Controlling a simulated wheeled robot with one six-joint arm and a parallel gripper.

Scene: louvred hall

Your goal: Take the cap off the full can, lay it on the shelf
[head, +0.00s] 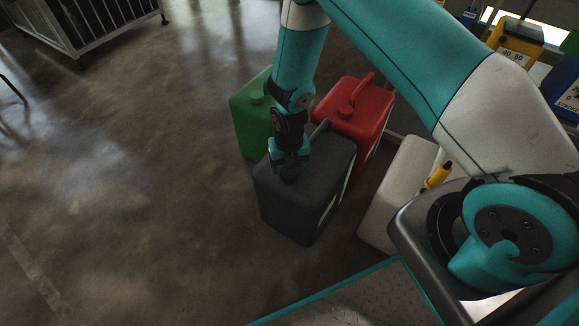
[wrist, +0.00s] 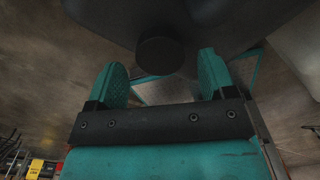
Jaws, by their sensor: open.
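A dark grey can (head: 335,185) stands on the floor, with its round black cap (wrist: 160,55) on top. My gripper (head: 289,168) points down just above this cap. In the wrist view, the two teal fingers are apart, one to each side of the cap, which lies a little beyond or level with their tips; contact cannot be told. My gripper hides most of the cap in the head view. A green can (head: 247,125) with a green cap, a red can (head: 352,112) and a whitish can (head: 385,205) stand close by. Which can is full does not show.
A shelf (head: 549,60) at the upper right holds a yellow container (head: 515,42) and a blue container (head: 566,92). A yellow piece (head: 438,175) shows by the whitish can. The concrete floor to the left is clear up to a railed cart (head: 85,22).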

